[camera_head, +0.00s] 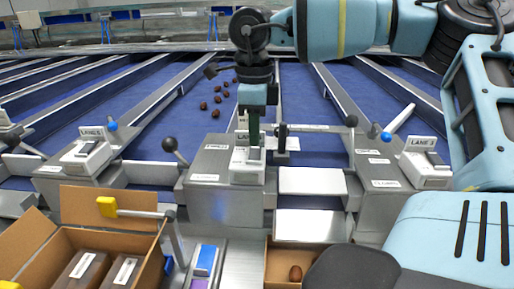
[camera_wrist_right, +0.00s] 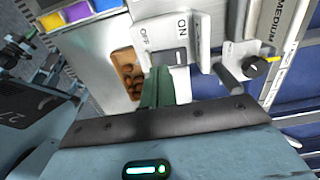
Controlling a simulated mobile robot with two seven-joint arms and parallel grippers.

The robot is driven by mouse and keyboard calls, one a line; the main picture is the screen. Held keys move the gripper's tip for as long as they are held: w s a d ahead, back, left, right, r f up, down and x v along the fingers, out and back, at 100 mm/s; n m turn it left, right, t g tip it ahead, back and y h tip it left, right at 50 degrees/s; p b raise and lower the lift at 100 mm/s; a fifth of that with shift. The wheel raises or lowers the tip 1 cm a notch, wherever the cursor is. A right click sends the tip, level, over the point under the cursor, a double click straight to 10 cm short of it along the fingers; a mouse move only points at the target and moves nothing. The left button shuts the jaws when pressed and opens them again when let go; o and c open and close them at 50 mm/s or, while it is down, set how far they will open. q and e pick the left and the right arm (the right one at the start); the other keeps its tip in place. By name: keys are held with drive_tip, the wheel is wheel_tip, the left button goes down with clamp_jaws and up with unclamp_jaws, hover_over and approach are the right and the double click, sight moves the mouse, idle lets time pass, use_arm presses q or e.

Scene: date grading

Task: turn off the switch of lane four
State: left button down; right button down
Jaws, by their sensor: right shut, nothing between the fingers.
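The lane four switch box (camera_head: 247,166) is white and stands on a grey metal housing in the middle of the head view, its lane label partly covered by my gripper. In the right wrist view the switch (camera_wrist_right: 181,57) has a grey rocker between the marks OFF and ON; I cannot tell which side is pressed. My right gripper (camera_head: 254,138) points down over this box, its green fingers shut and empty. In the wrist view the fingertips (camera_wrist_right: 163,74) are close by the rocker; contact is unclear. My left gripper is in neither view.
Similar boxes for lane 5 (camera_head: 87,156) and lane 3 (camera_head: 426,167) stand to either side. Ball-topped levers (camera_head: 169,145) rise near the housings. Several dates (camera_head: 217,100) lie on the blue belt behind. An open carton (camera_head: 115,240) is at front left.

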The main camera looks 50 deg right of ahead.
sight(254, 156)
drive_tip(key=shift+r+p, duration=0.55)
drive_tip(key=shift+r, duration=1.6)
